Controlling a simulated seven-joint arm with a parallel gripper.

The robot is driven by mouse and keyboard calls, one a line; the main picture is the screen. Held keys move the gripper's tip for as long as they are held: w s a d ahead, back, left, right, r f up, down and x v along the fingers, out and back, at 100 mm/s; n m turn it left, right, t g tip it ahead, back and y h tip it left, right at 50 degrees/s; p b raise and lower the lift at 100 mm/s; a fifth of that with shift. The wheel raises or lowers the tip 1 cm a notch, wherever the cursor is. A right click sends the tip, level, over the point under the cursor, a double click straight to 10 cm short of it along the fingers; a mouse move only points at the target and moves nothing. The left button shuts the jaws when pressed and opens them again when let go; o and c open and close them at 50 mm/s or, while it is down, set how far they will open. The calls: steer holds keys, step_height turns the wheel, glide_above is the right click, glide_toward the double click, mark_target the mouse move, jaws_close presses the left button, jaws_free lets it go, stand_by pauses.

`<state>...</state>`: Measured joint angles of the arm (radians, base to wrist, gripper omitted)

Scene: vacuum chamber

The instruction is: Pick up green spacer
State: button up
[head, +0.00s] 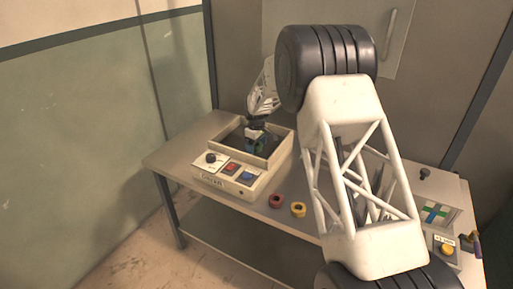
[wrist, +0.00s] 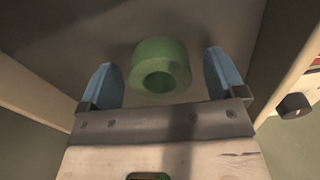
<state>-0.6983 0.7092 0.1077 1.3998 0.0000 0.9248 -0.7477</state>
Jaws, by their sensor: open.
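The green spacer (wrist: 172,52) is a short thick ring with a round hole. In the wrist view it lies on a dark surface, just ahead of and between the two blue fingers of my gripper (wrist: 163,82). The fingers are apart and nothing is held; a gap shows on each side of the spacer. In the head view my gripper (head: 255,146) reaches down inside the open-topped chamber box (head: 268,160). A small spot of green shows by the fingers there, mostly hidden.
The box has raised walls around my gripper and a front panel with a black knob (head: 211,158), a red button and a blue button. A red ring (head: 276,201) and a yellow ring (head: 298,209) lie on the table (head: 190,140). A control unit (head: 436,213) stands at the right.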

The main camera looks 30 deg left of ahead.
steer(key=c, duration=1.1)
step_height(320, 180, up, 10)
stand_by(0.4)
stand_by(0.5)
